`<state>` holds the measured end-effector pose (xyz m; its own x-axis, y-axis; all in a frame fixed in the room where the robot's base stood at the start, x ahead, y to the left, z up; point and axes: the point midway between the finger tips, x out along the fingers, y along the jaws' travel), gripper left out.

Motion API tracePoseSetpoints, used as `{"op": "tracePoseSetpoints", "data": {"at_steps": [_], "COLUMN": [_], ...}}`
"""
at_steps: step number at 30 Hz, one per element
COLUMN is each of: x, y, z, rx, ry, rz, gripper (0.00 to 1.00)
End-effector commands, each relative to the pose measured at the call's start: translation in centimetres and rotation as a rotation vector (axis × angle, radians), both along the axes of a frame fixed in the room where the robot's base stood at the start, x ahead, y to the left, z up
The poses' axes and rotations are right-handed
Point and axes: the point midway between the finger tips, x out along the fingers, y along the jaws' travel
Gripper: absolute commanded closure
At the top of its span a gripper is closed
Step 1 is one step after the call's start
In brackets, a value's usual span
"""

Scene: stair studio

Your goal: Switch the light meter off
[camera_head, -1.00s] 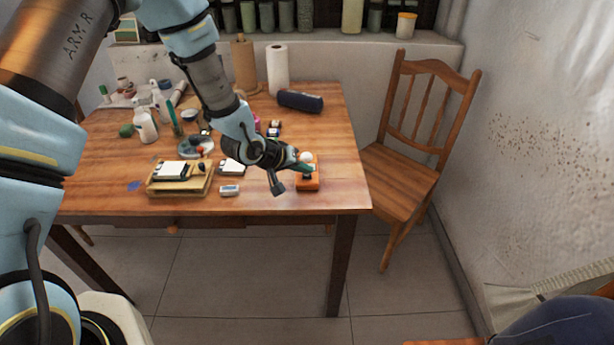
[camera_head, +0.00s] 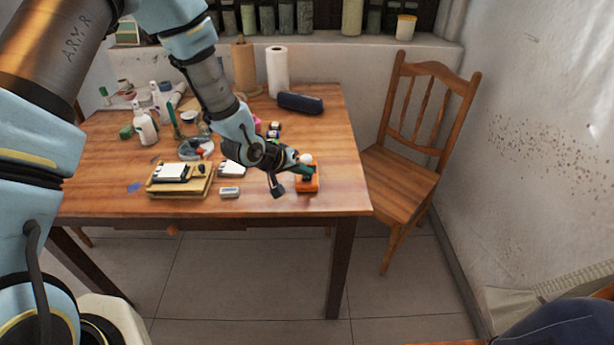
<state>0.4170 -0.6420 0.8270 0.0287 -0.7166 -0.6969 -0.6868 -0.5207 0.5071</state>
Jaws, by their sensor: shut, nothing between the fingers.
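The light meter (camera_head: 307,184) is a small orange device with a white dome (camera_head: 305,159) at its far end. It lies near the front right part of the wooden table (camera_head: 335,190). My gripper (camera_head: 305,172) is shut and empty, with its dark green fingertips at the upper part of the meter's face. The fingers and wrist hide part of the face, so its switch does not show clearly. I cannot tell whether the fingertips touch it.
A dark blue case (camera_head: 300,102) and paper rolls (camera_head: 277,72) are behind. A chair (camera_head: 405,165) stands at right.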

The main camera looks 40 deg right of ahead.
Motion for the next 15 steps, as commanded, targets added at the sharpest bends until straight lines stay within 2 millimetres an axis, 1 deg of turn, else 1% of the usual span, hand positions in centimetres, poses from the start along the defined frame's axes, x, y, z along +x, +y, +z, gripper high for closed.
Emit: {"op": "tracePoseSetpoints", "data": {"at_steps": [1,3,12,15], "x": [0.01,-0.01,-0.01,0.00], "y": [0.00,-0.01,-0.01,0.00], "z": [0.46,0.71,0.72,1.08], "rx": [-0.001,-0.001,0.000,0.000], "ry": [-0.001,-0.001,0.000,0.000], "rz": [0.001,0.001,0.000,0.000], "gripper": [1.00,1.00,1.00,1.00]}}
